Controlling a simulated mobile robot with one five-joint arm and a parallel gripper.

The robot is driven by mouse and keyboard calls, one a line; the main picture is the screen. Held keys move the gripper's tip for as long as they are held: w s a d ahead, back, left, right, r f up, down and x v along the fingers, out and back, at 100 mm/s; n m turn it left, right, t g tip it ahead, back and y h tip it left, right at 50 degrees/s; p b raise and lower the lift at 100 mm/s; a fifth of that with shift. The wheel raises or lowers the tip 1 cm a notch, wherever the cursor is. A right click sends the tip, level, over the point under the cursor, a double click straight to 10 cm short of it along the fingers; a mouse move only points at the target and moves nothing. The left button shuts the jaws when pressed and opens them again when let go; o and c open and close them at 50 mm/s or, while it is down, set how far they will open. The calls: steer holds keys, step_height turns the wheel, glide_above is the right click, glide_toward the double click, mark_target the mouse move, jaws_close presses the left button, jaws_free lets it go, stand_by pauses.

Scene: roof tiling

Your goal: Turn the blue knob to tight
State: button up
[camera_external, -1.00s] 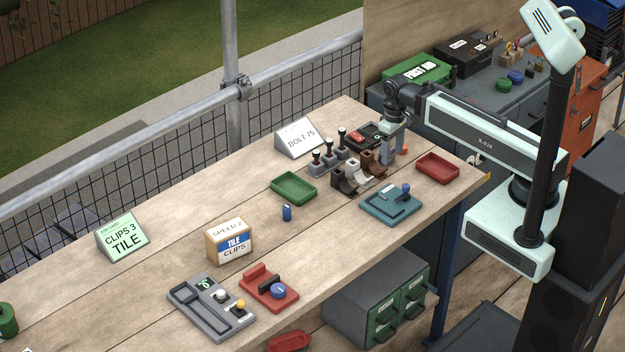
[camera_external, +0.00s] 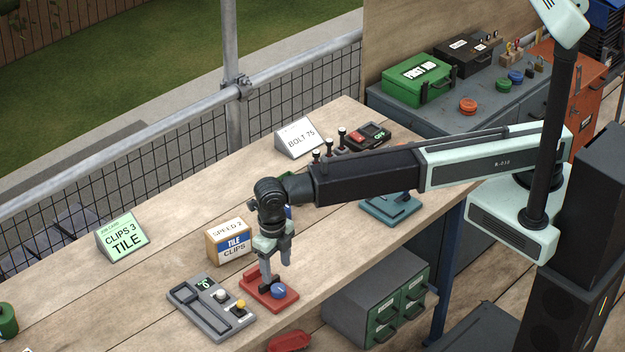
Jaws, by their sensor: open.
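The blue knob (camera_external: 278,292) sits on the red base (camera_external: 258,283) near the front edge of the workbench. A dark bar lies on the base just left of the knob. My gripper (camera_external: 275,271) points down over the red base, slightly above and behind the knob in the picture. Its fingers are apart and hold nothing. One finger comes down close to the dark bar; I cannot tell whether it touches. Any marking for tight on the base is too small to read.
A grey panel (camera_external: 208,312) with white and yellow knobs stands just left of the red base. The tile clips box (camera_external: 228,243) stands close behind it. A red tray (camera_external: 290,341) shows below the bench's front edge.

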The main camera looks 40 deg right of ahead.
mark_target(278, 287)
steer(key=f+b, duration=0.8)
steer(key=shift+w+d, duration=0.1)
steer(key=shift+d, duration=0.15)
steer(key=shift+r, duration=0.1)
jaws_close()
